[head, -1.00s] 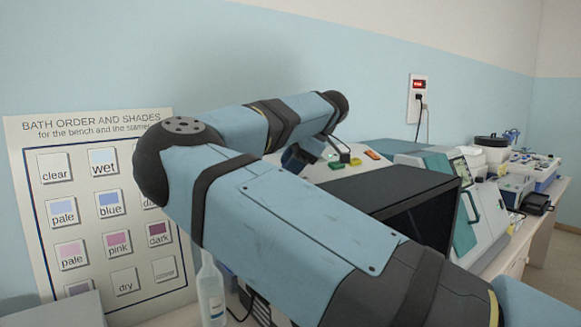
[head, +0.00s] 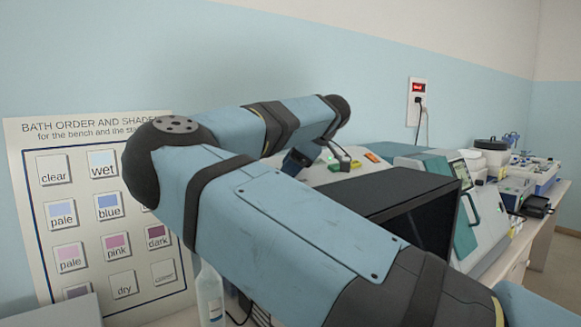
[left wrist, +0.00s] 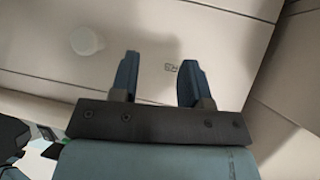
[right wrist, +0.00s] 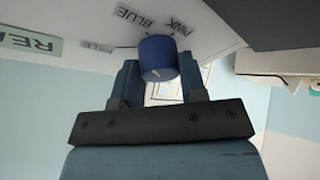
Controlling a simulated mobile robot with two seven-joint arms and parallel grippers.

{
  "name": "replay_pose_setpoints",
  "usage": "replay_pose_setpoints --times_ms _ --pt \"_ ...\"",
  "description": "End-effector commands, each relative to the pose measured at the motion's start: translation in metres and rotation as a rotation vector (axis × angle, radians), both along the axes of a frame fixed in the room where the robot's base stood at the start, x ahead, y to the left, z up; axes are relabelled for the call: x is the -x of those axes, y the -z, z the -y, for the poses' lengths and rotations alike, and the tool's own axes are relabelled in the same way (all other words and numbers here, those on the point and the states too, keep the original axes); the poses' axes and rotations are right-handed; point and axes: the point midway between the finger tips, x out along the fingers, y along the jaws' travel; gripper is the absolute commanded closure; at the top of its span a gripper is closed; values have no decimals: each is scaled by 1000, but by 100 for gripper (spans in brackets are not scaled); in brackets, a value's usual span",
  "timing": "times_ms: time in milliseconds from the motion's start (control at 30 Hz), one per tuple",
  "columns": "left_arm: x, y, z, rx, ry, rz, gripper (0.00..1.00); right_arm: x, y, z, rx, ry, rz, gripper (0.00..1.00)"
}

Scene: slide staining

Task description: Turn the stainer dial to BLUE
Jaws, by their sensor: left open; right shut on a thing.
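The stainer dial (right wrist: 158,57) is a blue round knob on a pale panel in the right wrist view. My right gripper (right wrist: 158,76) is shut on it, one finger on each side. Labels PALE (right wrist: 97,47), BLUE (right wrist: 133,17) and PINK (right wrist: 181,29) surround the dial. A small light mark shows on the knob's end, but I cannot tell which label it points to. In the head view my right gripper (head: 298,160) is small and partly hidden, and the dial cannot be made out. My left gripper (left wrist: 158,80) is open and empty before a pale surface.
A shade chart (head: 95,285) hangs on the wall at the left. A clear bottle (head: 210,295) stands below my right arm. A dark box-shaped device (head: 385,188) is right of the arm, with more lab equipment (head: 535,170) along the bench. A green sign (right wrist: 30,40) is beside the dial labels.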

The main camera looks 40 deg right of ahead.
Motion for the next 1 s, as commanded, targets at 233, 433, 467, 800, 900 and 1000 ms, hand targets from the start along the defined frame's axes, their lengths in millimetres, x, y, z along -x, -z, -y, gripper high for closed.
replay_pose_setpoints --times_ms 233,433,467,800,900,1000 --pt "0 0 0 0 0 0 57 0 2 0 -3 0 -4 37" --pt "0 0 0 0 0 1 57 1 0 0 0 -1 -2 37" --pt "0 0 0 0 0 0 57 2 -1 1 -1 -1 -1 37" --pt "0 6 0 3 -1 -4 57 36 -49 16 -1 1 2 37" --pt "0 7 1 4 -2 -5 57 50 -67 21 -1 1 0 37" --pt "0 7 1 6 -3 -7 57 61 -83 26 -1 1 0 37"
